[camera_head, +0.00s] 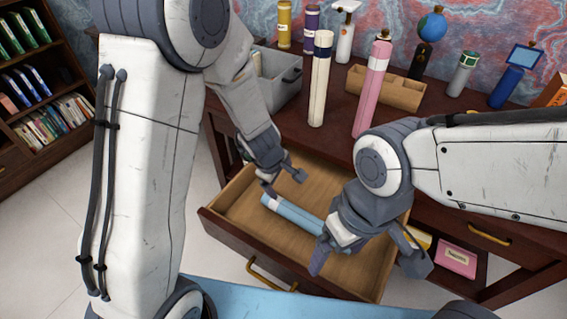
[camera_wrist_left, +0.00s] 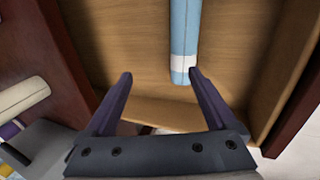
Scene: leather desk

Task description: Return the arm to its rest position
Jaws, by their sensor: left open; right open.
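My left gripper (camera_head: 283,177) is over the open drawer (camera_head: 237,204), open and empty. In the left wrist view its two fingers (camera_wrist_left: 160,98) are spread apart, with the drawer floor below. A light blue cylinder with a white band (camera_head: 290,213) lies in the drawer. My right gripper (camera_head: 365,262) is open over the right part of the drawer and hides the cylinder's other end. I cannot tell whether it touches the cylinder.
A cream cylinder (camera_head: 319,85) and a pink cylinder (camera_head: 371,90) stand on the desk behind the drawer. A grey bin (camera_head: 280,88), a wooden box (camera_head: 400,93) and several other bottles stand further back. A bookshelf (camera_head: 35,80) is at the left.

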